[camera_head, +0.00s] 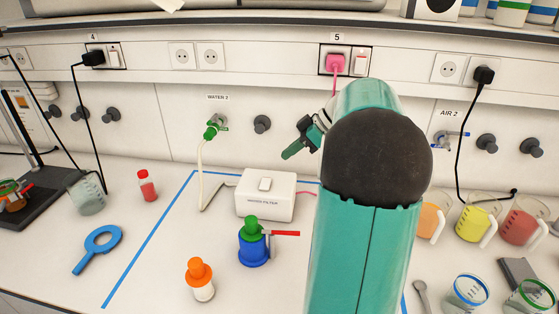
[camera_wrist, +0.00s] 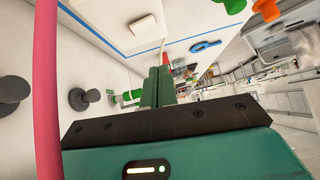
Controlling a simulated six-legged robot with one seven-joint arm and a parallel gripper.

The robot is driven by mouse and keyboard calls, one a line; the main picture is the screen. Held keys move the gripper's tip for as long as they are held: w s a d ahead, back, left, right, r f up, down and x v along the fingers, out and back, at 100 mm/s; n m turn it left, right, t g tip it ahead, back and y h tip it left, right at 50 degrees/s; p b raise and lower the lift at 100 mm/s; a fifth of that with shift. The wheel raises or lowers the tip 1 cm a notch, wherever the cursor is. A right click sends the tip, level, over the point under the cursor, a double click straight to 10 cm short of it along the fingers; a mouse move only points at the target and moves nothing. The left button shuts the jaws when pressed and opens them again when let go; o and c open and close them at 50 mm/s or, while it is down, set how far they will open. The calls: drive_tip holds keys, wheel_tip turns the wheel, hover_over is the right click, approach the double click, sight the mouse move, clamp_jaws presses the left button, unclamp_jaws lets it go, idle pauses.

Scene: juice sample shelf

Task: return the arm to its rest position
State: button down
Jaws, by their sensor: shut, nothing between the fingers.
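My arm rises at the right of the middle in the head view, with its elbow bent. My gripper (camera_head: 290,152) is in front of the wall, above and behind the white water filter box (camera_head: 265,195). Its green fingers point down and to the left. In the wrist view my gripper (camera_wrist: 159,76) has its two green fingers together with nothing between them. Part of the gripper's back is hidden behind my own arm in the head view.
A pink cable (camera_wrist: 46,90) runs close by in the wrist view; its plug (camera_head: 336,62) is in socket 5. A green tap (camera_head: 212,130) and wall knobs (camera_head: 262,124) are nearby. Bottles (camera_head: 253,243) and measuring jugs (camera_head: 474,222) stand on the bench.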

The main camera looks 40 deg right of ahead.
drive_tip(key=shift+s+d+r, duration=0.25)
drive_tip(key=shift+s+r, duration=0.35)
drive_tip(key=shift+r, duration=0.2)
drive_tip(key=a+m+g+h, duration=0.1)
drive_tip(key=a+m+g, duration=0.1)
drive_tip(key=a, duration=1)
drive_tip(key=s+a+f+m+h, duration=0.1)
drive_tip(key=s+a, duration=0.3)
drive_tip(key=a, duration=0.3)
drive_tip(key=s+a+f+m+h, duration=0.2)
drive_tip(key=s+a, duration=0.2)
drive_tip(key=a, duration=0.4)
drive_tip(key=s+a+f+m+t+h, duration=0.1)
drive_tip(key=s+a+m+h, duration=0.1)
drive_tip(key=s+a, duration=0.2)
drive_tip(key=a, duration=0.3)
drive_tip(key=shift+s+a+f, duration=0.3)
drive_tip(key=shift+a+f, duration=0.05)
